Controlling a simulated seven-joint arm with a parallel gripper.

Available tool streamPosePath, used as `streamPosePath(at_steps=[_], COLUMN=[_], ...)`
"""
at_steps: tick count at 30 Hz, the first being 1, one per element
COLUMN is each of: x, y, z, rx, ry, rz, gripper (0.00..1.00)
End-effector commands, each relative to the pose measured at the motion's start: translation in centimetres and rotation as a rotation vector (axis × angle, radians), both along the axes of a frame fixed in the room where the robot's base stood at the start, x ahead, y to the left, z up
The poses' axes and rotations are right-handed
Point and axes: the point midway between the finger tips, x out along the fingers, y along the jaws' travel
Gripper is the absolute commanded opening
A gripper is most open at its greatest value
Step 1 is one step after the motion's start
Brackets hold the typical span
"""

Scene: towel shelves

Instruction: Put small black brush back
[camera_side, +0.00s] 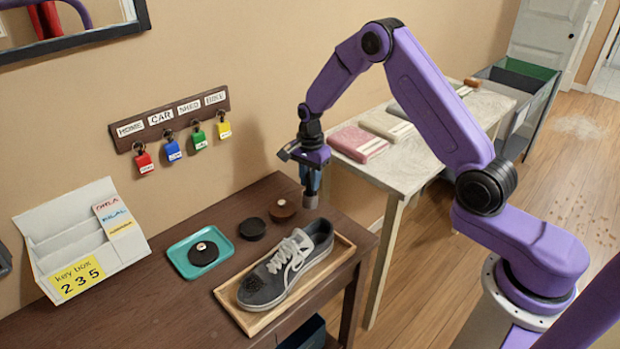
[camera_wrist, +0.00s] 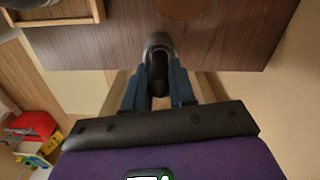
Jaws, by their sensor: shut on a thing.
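My gripper (camera_side: 311,182) is shut on a small dark brush (camera_wrist: 158,72), held upright in the air near the right back end of the dark brown table. In the wrist view my gripper (camera_wrist: 158,98) has its two blue fingers on either side of it. It looks black with a grey rounded end. In the side view only its grey lower end (camera_side: 310,201) shows below the fingers. A brown round tin (camera_side: 282,210) and a black round tin (camera_side: 252,229) stand on the table to its left. I cannot tell its exact height above the table.
A grey shoe (camera_side: 290,268) lies in a wooden tray (camera_side: 338,258). A teal tray (camera_side: 178,259) holds a dark round tin (camera_side: 203,253). A letter holder (camera_side: 75,240) stands left. Keys hang on a wall rack (camera_side: 168,118). A pale table (camera_side: 400,172) with folded towels stands right.

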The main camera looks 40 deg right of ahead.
Motion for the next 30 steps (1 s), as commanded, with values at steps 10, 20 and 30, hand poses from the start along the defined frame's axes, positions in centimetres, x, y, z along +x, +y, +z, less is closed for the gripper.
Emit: streamPosePath(at_steps=[10, 20, 30], x=[0.0, 0.1, 0.1], y=[0.0, 0.0, 0.0], z=[-0.2, 1.6, 8.3], rx=[0.0, 0.0, 0.0], ry=[0.0, -0.004, -0.005], rz=[0.001, 0.001, 0.001], gripper=[0.51, 0.51, 0.51])
